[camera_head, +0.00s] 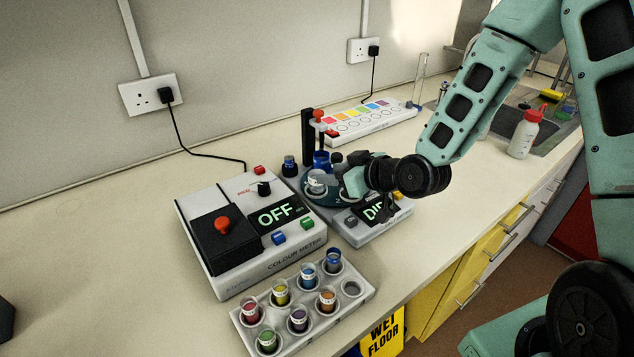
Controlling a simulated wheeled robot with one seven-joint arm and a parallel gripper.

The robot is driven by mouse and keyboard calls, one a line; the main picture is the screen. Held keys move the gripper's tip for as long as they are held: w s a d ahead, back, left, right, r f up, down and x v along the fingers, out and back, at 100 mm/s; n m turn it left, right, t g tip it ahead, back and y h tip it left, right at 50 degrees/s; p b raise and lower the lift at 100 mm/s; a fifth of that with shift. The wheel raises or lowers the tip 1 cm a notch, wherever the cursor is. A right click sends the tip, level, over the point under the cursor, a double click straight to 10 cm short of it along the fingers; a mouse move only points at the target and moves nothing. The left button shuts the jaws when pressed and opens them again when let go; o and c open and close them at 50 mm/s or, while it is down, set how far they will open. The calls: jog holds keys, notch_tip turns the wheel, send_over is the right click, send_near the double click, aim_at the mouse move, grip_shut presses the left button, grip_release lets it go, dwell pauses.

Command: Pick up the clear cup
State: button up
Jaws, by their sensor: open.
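A small clear cup (317,183) stands on the dark round turntable of the dispenser (352,230), whose display is partly hidden and reads "DI". My gripper (341,178) reaches in from the right, close beside the cup. Its jaws are open, and the fingertips are small and dark in this view. I cannot tell whether a finger touches the cup or how far the jaws reach around it. My wrist and gripper hide the right part of the turntable.
A colour meter (262,258) reading "OFF" stands to the left. In front, a white rack (325,322) holds several coloured cups, with one empty hole at its right end. A wash bottle (523,135) stands right.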

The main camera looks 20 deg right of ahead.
aim_at(311, 173)
jog(key=shift+p+x, duration=0.4)
jog(key=shift+x, duration=1.55)
jog(key=shift+s+f, duration=0.1)
jog(key=shift+c, duration=0.3)
jog(key=c, duration=0.5)
jog(key=shift+c, duration=0.2)
notch_tip(311, 173, up, 10)
jog(key=shift+b, duration=0.3)
